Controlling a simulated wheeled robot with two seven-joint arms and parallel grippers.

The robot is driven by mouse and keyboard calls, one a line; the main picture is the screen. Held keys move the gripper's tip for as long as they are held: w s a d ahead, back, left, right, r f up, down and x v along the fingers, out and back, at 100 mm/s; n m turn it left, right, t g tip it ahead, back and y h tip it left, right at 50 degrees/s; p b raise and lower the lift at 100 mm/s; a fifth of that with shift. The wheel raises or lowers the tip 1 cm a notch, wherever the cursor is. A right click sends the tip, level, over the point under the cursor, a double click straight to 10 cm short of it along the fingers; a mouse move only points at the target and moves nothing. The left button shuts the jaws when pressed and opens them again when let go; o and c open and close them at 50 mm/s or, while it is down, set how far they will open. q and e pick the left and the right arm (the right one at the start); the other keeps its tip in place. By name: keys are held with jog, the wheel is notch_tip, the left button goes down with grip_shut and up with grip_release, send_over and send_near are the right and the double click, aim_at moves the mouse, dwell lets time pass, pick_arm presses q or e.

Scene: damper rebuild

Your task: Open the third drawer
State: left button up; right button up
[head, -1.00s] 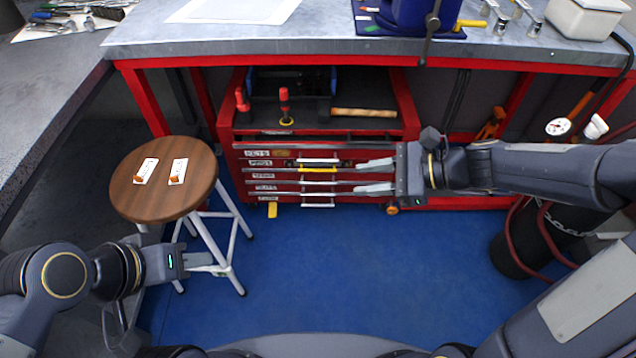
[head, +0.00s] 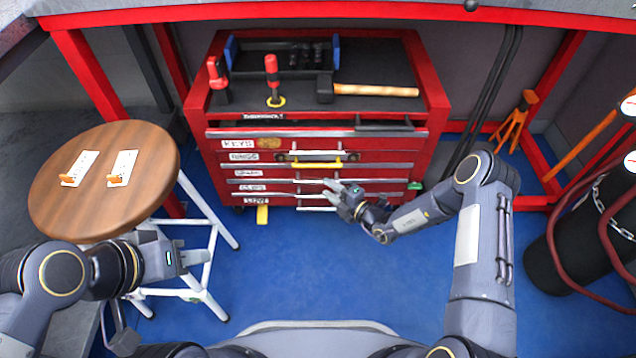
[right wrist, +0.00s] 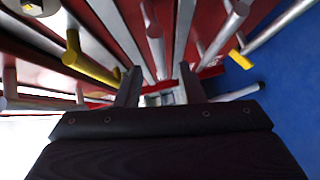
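The red tool chest (head: 222,160) has a stack of labelled drawers, all seemingly shut. The third drawer (head: 275,173), counted from the top, sits below the one labelled RINGS. A yellow handle (head: 316,165) lies just above it and also shows at left in the right wrist view (right wrist: 88,62). My right gripper (head: 331,189) is open at the front of the lower drawers, near their silver handles. Its fingers (right wrist: 160,90) stand apart in the right wrist view; whether a handle lies between them is unclear. My left gripper (head: 195,258) is near the stool, seemingly empty; its finger gap is unclear.
A round wooden stool (head: 105,215) with two white cards stands left of the chest. A black cylinder (head: 560,265) stands at right. The blue floor before the chest is clear.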

aim_at(320, 183)
jog(key=b+x, duration=0.1)
jog(key=x, duration=0.4)
jog(key=shift+w+a+b, duration=0.1)
jog(key=shift+a+b, duration=0.1)
jog(key=shift+b, duration=0.15)
grip_shut()
